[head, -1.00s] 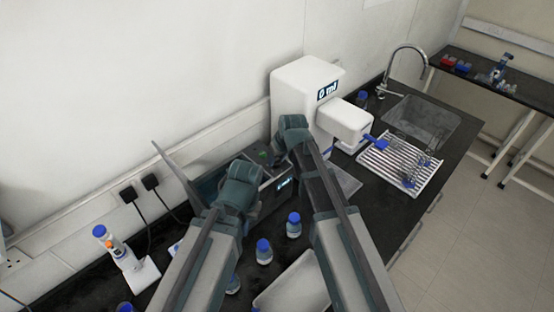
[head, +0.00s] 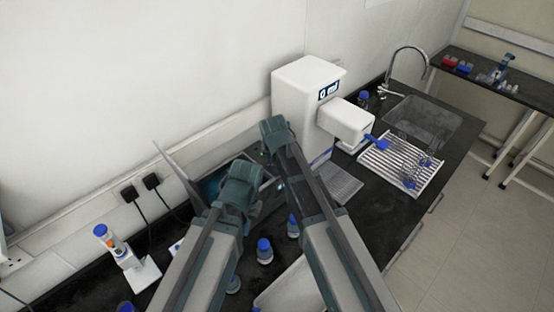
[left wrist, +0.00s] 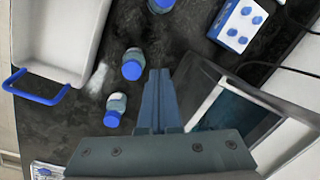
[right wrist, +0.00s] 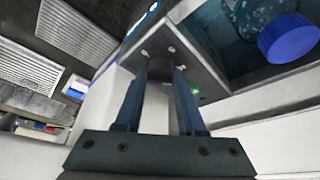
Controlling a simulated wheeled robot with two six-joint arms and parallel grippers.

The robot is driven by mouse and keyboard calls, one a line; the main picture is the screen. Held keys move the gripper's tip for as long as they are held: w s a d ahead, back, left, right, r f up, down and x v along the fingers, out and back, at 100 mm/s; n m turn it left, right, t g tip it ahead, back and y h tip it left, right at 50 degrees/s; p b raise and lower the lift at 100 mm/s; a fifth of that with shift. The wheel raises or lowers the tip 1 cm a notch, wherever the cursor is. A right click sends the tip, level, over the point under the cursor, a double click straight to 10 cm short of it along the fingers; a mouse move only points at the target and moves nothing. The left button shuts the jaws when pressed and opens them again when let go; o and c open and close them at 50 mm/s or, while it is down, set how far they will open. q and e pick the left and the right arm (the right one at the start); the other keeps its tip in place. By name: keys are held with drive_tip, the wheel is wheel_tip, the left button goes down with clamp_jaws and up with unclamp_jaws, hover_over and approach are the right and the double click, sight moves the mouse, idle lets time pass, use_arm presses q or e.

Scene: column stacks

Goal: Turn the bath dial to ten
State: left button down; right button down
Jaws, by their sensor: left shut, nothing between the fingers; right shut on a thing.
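The water bath (head: 211,188) stands against the wall with its lid raised, partly behind my arms in the head view. In the right wrist view its front panel (right wrist: 188,52) shows a lit display (right wrist: 146,17) and a green light (right wrist: 195,92). My right gripper (right wrist: 160,68) is at this panel, its fingers slightly apart and shut on the bath dial, which they and the glare mostly hide; the dial's setting cannot be read. My left gripper (left wrist: 158,73) is shut and empty, above the bench beside the bath (left wrist: 222,108).
Blue-capped bottles (head: 265,252) and a pale tray (left wrist: 60,40) stand on the bench in front of the bath. A blue-capped vessel (right wrist: 288,38) is in the bath. A white dispenser (head: 305,95) stands right of it, then a drying rack (head: 400,170) and sink (head: 425,118).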

idle(0.5)
drive_tip(key=c, duration=0.5)
unclamp_jaws()
drive_tip(key=shift+r, duration=0.15)
drive_tip(key=p+v, duration=1.2)
drive_tip(key=v, duration=0.1)
drive_tip(key=shift+s+r+p, duration=0.1)
drive_tip(key=shift+r+p, duration=0.2)
drive_tip(key=shift+p, duration=0.05)
